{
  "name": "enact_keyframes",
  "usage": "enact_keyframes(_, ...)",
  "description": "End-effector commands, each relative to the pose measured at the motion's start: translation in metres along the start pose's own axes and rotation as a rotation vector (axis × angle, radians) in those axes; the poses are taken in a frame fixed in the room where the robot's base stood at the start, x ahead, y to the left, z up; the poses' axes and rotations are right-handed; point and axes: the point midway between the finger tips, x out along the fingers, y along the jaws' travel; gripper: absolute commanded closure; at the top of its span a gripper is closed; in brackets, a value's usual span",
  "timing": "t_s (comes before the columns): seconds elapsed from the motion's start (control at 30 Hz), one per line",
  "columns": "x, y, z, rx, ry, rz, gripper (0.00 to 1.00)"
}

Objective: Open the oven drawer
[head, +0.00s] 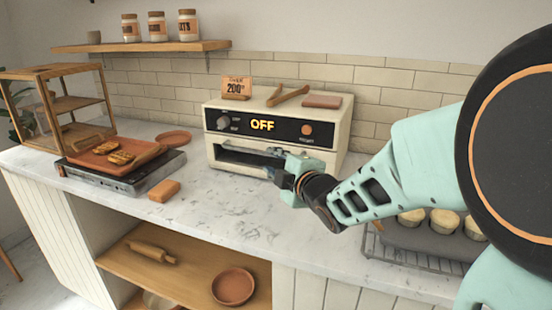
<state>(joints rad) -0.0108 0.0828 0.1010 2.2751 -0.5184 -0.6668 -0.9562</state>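The cream oven (335,135) stands on the marble counter against the tiled wall. Its black front panel (285,129) has a lit "OFF" display, a knob at left and an orange button at right. Below the panel is the oven drawer (232,161), with a dark front and a pale lower edge. Whether it is fully shut is hard to tell. My gripper (276,161) is at the right part of the drawer front, close to it. My gripper and wrist hide that part of the drawer. I cannot make out whether the fingers are apart or touch a handle.
Wooden tongs (288,95), a sign (236,88) and a reddish block (322,101) lie on top of the oven. A hot plate with a tray (95,155) stands left. An orange block (164,191) lies in front. A muffin tin (405,236) is at right. The front-middle counter is clear.

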Motion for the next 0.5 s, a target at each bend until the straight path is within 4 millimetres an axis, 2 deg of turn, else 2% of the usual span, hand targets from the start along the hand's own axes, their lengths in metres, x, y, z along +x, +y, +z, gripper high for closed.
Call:
enact_keyframes(0.03, 0.0, -0.005, 0.002, -0.038, 0.006, 0.009, 0.73)
enact_keyframes(0.27, 0.005, -0.006, -0.002, -0.124, 0.026, 0.034, 0.73)
enact_keyframes(0.5, 0.04, -0.005, -0.004, -0.123, 0.027, 0.032, 0.73)
